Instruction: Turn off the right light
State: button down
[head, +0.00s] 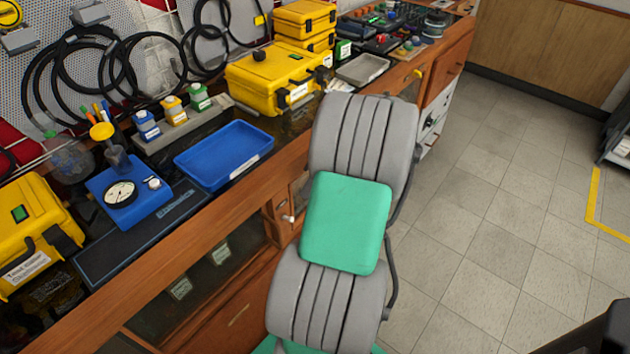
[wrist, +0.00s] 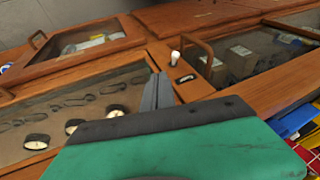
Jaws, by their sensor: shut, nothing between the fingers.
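No lit lamp that I can name as the right light shows in either view. A small white-tipped knob or switch (wrist: 175,58) stands out from the wooden cabinet front in the wrist view, with a small dark and white fitting (wrist: 185,79) just below it. A white knob (head: 288,218) also shows on the cabinet front in the head view, left of my arm. My gripper (wrist: 161,82) is shut and empty, its grey fingers pointing towards the cabinet, apparently just short of the fitting; contact cannot be told. In the head view my arm hides the gripper.
The wooden bench carries a blue tray (head: 224,155), a blue gauge unit (head: 128,190) and yellow cases (head: 275,80). Glass-fronted compartments (wrist: 85,105) flank the fittings, with a handle (wrist: 196,50) close by.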

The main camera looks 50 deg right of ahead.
aim_at(283, 217)
jog(key=a+f, duration=0.4)
jog(key=shift+w+f, duration=0.15)
jog(key=shift+f, duration=0.15)
